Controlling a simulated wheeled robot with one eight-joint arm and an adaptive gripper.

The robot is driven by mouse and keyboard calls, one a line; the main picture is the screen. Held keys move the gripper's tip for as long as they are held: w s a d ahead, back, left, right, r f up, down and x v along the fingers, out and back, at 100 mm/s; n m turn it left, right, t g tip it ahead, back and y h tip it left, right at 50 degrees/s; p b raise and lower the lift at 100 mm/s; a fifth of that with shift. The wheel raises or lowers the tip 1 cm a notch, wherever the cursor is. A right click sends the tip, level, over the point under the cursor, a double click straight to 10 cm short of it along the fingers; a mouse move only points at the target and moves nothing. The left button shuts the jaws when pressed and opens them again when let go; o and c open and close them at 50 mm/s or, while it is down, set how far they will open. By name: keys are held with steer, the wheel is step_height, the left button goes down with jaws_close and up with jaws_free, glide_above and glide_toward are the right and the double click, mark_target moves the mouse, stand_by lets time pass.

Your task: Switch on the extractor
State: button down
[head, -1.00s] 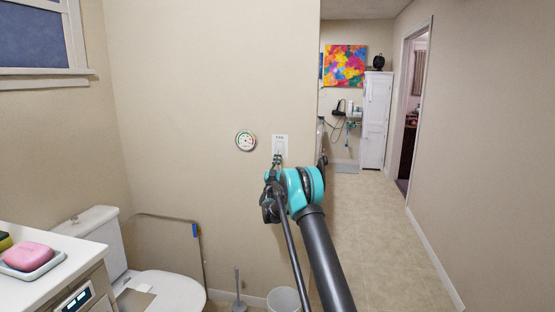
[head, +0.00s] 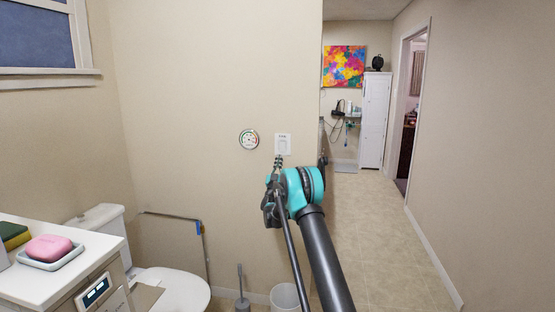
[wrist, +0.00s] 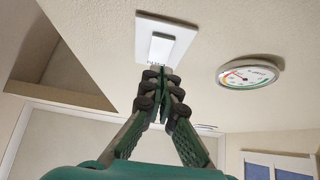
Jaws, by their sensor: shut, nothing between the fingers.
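My gripper (head: 279,158) is shut and empty, just below the plate in the head view. In the wrist view its fingertips (wrist: 160,72) point at the lower end of the rocker and hide part of the plate's lower edge. I cannot tell for sure whether they touch. The rocker's on or off position is not clear.
A round dial gauge (head: 249,139) hangs left of the plate. A toilet (head: 172,290), a bin (head: 286,297) and a counter (head: 98,250) with a pink soap (head: 48,248) stand below and left. The wall ends right of the plate; a hallway floor (head: 385,235) lies open beyond.

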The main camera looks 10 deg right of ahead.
steer(key=s+a+f, duration=0.1)
steer(key=s+f, duration=0.4)
steer(key=f, duration=0.2)
steer(key=shift+a+f, duration=0.15)
steer(key=shift+a, duration=0.05)
steer(key=s+a+r+n+g+y, duration=0.2)
steer(key=s+r+n+g+y, duration=0.25)
steer(key=y, duration=0.35)
steer(key=s+f+n+g+y, duration=0.15)
steer(key=s+g, duration=0.25)
steer(key=s, duration=0.6)
steer(key=s+d+f+g, duration=0.2)
steer(key=s+f+g, duration=0.2)
steer(key=s, duration=1.2)
steer(key=s+d+f+m+g+h, duration=0.1)
steer(key=s+f+g, duration=0.3)
steer(key=s, duration=1.2)
steer(key=s+d+f+m+g, duration=0.1)
steer(key=s+d+f+g, duration=0.2)
steer(key=s+f, duration=0.8)
steer(key=s+g, duration=0.1)
steer(key=s, duration=0.4)
steer(key=shift+s+d, duration=0.2)
steer(key=shift+s, duration=0.15)
